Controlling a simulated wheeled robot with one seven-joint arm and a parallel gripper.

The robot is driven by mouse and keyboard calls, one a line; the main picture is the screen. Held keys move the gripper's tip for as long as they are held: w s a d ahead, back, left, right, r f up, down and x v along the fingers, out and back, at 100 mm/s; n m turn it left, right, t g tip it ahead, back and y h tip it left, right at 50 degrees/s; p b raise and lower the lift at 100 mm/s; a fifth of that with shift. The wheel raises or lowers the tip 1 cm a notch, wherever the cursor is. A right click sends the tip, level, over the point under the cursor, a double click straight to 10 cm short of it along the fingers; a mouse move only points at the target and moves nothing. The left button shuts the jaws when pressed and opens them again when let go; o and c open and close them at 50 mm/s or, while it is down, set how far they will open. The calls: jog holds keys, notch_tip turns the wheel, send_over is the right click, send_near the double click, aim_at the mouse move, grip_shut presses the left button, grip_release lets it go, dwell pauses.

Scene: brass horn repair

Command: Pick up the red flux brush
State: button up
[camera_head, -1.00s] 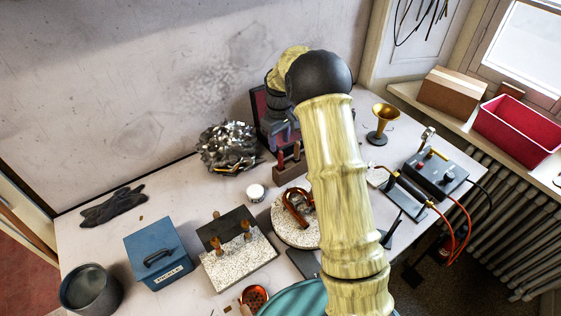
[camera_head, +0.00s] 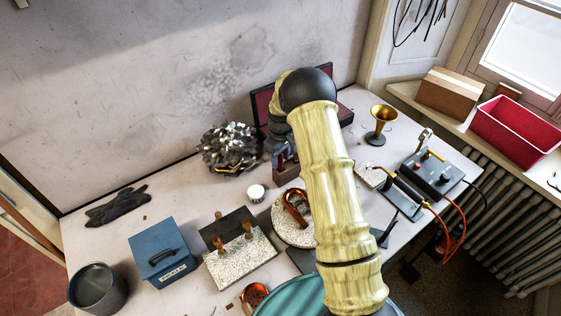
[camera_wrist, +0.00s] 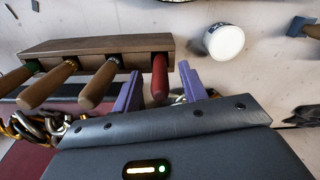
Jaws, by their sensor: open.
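The red flux brush (camera_wrist: 160,78) shows in the wrist view as a red handle at the right end of a wooden rack (camera_wrist: 95,45). My gripper (camera_wrist: 160,72) is open, with one purple finger on each side of the red handle. I cannot tell whether either finger touches it. In the head view, my gripper (camera_head: 281,150) is at the wooden rack (camera_head: 287,174) and hides most of the handles there. The brush's lower end is hidden in the rack.
Several brown wooden handles (camera_wrist: 101,84) stand in the same rack, left of the red one. A white-lidded jar (camera_wrist: 225,41) is close on the right. A shiny metal heap (camera_head: 230,148) lies left of the rack, and an open dark red case (camera_head: 262,105) stands behind.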

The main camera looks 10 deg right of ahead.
jog(key=shift+f, duration=0.45)
grip_shut()
jog(key=shift+r, duration=0.1)
notch_tip(320, 180, up, 9)
jog(key=b, duration=0.3)
jog(key=shift+r, duration=0.45)
jog(key=shift+d, duration=0.1)
